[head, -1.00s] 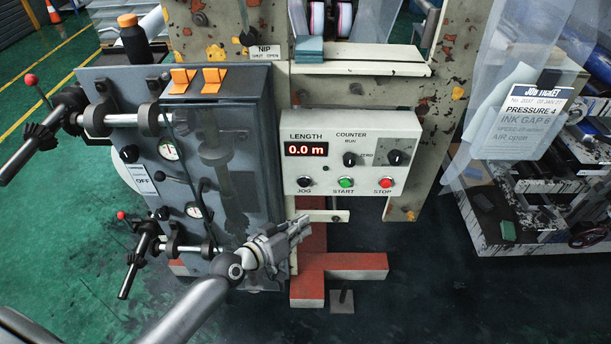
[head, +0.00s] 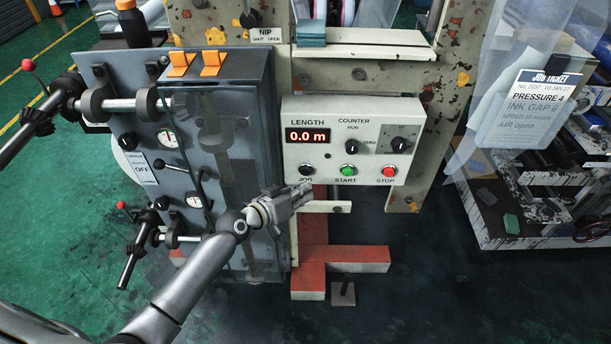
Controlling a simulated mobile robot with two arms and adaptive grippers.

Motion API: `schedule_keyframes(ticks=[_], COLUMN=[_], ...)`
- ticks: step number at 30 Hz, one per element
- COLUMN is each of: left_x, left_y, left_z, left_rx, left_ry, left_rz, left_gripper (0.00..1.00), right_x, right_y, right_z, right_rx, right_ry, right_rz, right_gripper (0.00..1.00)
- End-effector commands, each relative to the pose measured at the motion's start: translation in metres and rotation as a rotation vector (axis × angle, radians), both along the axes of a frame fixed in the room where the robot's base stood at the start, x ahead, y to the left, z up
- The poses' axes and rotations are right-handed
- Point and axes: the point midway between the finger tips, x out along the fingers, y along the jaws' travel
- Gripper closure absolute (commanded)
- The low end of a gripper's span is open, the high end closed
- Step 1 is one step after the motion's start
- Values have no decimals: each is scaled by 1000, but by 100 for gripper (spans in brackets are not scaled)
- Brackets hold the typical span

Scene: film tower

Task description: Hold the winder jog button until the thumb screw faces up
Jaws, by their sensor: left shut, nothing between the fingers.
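The winder control box (head: 315,130) is a pale panel with a red LENGTH display (head: 307,136) reading 0.0 m. The black jog button (head: 306,169) is at its lower left, beside the green START button (head: 348,170) and the red STOP button (head: 389,171). My left gripper (head: 305,192) is shut and empty, with its tips just below the jog button and over part of its JOG label. I cannot tell whether the tips touch the panel. The thumb screw cannot be made out. My right gripper is not in view.
A grey cabinet (head: 235,110) with orange switches (head: 212,63), gauges and red-knobbed levers (head: 29,65) stands left of the box. A red foot (head: 312,280) is below. A job ticket (head: 528,108) hangs at right. The floor at lower right is clear.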

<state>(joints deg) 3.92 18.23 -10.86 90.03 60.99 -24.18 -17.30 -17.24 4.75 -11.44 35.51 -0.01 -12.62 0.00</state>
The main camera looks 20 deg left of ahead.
Motion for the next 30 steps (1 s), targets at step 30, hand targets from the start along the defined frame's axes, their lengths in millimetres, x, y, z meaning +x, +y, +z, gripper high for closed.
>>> schedule_keyframes(ticks=[30], left_x=[16], left_y=[4], left_z=[0], left_rx=[0], left_ry=[1], left_rz=[0], left_gripper=[100], right_x=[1], right_y=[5], right_z=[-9], right_rx=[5], right_ry=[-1], right_rz=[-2], right_gripper=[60])
